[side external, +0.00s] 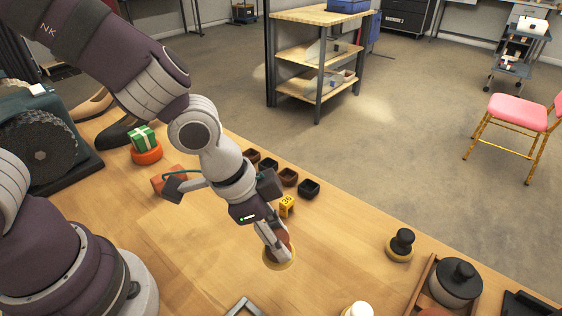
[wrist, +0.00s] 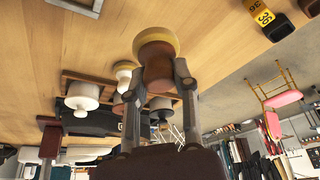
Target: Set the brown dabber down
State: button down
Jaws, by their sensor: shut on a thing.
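The brown dabber (wrist: 155,72) is between the two fingers of my gripper (wrist: 157,82) in the wrist view. It has a rounded brown body and a wide pale-yellow pad (wrist: 154,42) pointing away from my palm. In the side view my gripper (side external: 277,246) points down over the wooden table, shut on the dabber. The dabber's brown side (side external: 286,240) is partly hidden by the fingers, and its yellow pad (side external: 280,265) shows below them. The pad is at or just above the tabletop; I cannot tell if it touches.
To the right are a black-knobbed dabber (side external: 401,240), a white-knobbed piece (side external: 357,310) and a wooden tray (side external: 420,287) with a dark pot. Bare table (side external: 330,262) lies between.

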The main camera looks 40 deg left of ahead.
jog(key=f, duration=0.2)
jog(key=w+a+f, duration=0.1)
jog(key=f, duration=0.1)
jog(key=w+a+f, duration=0.1)
jog(key=f, duration=0.1)
jog(key=shift+w+a+f, duration=0.1)
jog(key=shift+w+a, duration=0.1)
jog(key=shift+w, duration=0.05)
jog(key=shift+f, duration=0.1)
jog(key=c, duration=0.9)
grip_release()
jog(key=shift+o, duration=0.2)
